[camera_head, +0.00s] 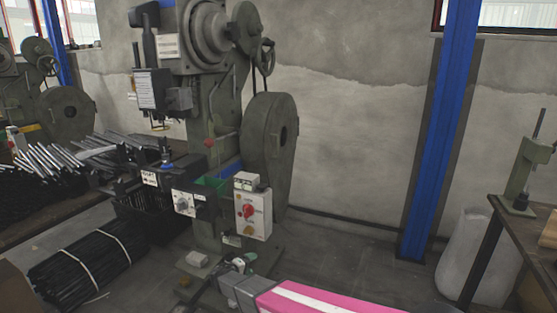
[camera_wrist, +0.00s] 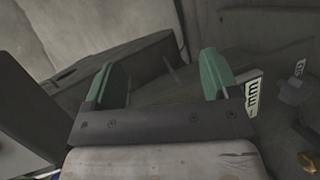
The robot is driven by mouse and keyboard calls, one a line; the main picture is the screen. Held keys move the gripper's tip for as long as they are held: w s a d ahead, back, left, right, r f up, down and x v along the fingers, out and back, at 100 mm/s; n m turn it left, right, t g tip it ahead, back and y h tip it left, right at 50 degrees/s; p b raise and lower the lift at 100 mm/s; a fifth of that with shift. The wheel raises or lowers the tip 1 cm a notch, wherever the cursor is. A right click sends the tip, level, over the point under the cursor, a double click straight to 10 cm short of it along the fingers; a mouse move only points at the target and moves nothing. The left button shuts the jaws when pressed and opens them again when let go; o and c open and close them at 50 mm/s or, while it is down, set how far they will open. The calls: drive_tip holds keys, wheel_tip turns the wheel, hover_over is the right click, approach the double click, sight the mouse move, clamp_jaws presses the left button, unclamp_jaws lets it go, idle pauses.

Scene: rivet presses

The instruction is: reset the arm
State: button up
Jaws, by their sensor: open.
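My arm reaches in from the bottom right of the head view, low in front of the rivet press (camera_head: 222,130). My gripper (camera_head: 243,262) is at its far end, near the foot of the press and below the press's control box (camera_head: 253,214) with a red knob. In the wrist view, the two green fingers of my gripper (camera_wrist: 163,82) stand wide apart. Nothing is between them. Behind them are grey-green surfaces, and a white marked label (camera_wrist: 253,96) lies just right of the right finger.
Bundled black rods (camera_head: 88,262) lie on the floor at left, below a heap of metal rods (camera_head: 75,155). A blue column (camera_head: 437,130) stands at the wall. A workbench (camera_head: 520,225) and a pale sack (camera_head: 475,255) are at right. Floor between press and column is clear.

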drive_tip(key=s+d+r+m+g, duration=0.1)
drive_tip(key=d+r+m+g, duration=0.15)
drive_tip(key=d, duration=0.45)
drive_tip(key=s+d+r+m+g, duration=0.1)
drive_tip(key=d+g, duration=0.2)
drive_tip(key=d, duration=0.4)
drive_tip(key=s+d+r+m+g+y, duration=0.2)
drive_tip(key=s+d+r+y, duration=0.3)
drive_tip(key=d, duration=0.4)
drive_tip(key=s+d+r+m+g+y, duration=0.3)
drive_tip(key=s+d+r, duration=0.3)
drive_tip(key=s+d, duration=0.4)
drive_tip(key=shift+d+r+g+y, duration=0.2)
drive_tip(key=shift+r+g+y, duration=0.2)
drive_tip(key=shift+y, duration=0.5)
drive_tip(key=shift+f, duration=0.1)
